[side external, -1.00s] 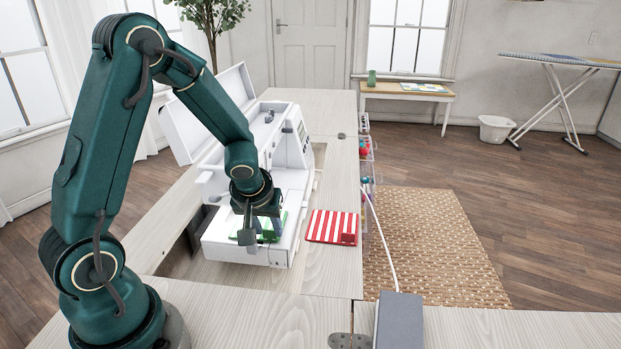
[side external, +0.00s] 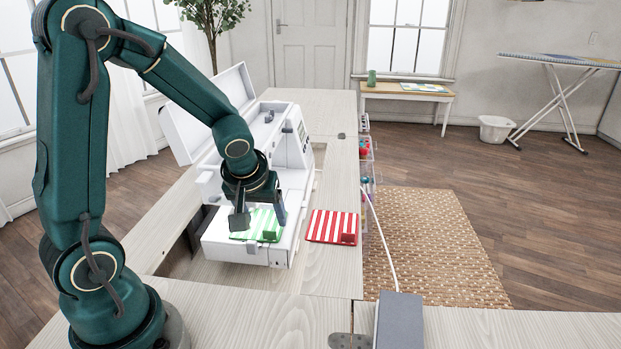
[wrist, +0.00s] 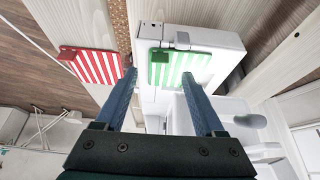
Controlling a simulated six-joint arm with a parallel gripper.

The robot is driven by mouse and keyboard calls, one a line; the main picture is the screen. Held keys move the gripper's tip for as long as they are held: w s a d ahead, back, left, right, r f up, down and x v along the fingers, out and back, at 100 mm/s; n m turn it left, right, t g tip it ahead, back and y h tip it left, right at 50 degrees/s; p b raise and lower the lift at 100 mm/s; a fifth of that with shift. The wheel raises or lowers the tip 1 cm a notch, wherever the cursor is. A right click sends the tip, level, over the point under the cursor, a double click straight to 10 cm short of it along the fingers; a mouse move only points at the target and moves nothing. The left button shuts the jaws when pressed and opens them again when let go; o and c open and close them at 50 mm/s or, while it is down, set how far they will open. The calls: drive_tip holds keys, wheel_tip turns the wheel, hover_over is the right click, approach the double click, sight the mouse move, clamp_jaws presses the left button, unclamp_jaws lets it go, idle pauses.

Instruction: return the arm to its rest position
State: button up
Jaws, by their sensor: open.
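My gripper (side external: 257,219) is open and empty. It hangs above the bed of the white sewing machine (side external: 221,246), apart from it. In the wrist view the two blue fingers of my gripper (wrist: 166,95) are spread wide with nothing between the tips. A green-and-white striped cloth (side external: 267,228) lies on the machine bed just below the fingers; it also shows in the wrist view (wrist: 178,70). A red-and-white striped cloth (side external: 331,227) lies on the cabinet top right of the machine, and it also shows in the wrist view (wrist: 93,66).
The machine's open lid (side external: 207,112) stands up behind and left of my gripper. The machine sits in a recess of the wooden cabinet (side external: 328,271). A grey box (side external: 399,322) stands at the front right. Clear drawers (side external: 366,150) line the cabinet's right side.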

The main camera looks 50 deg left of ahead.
drive_tip(key=shift+d+r, duration=0.15)
drive_tip(key=shift+r, duration=0.05)
drive_tip(key=s+d+r+m+t, duration=0.1)
drive_tip(key=d+r+t, duration=0.25)
drive_tip(key=r, duration=0.45)
drive_tip(key=s+d+r+m+g+h, duration=0.1)
drive_tip(key=s+d+m+h, duration=0.2)
drive_tip(key=s+d+m, duration=0.5)
drive_tip(key=shift+s+d+r+h, duration=0.15)
drive_tip(key=shift+s+d+h, duration=0.15)
drive_tip(key=shift+s, duration=0.65)
drive_tip(key=shift+g, duration=0.25)
drive_tip(key=shift+c, duration=0.3)
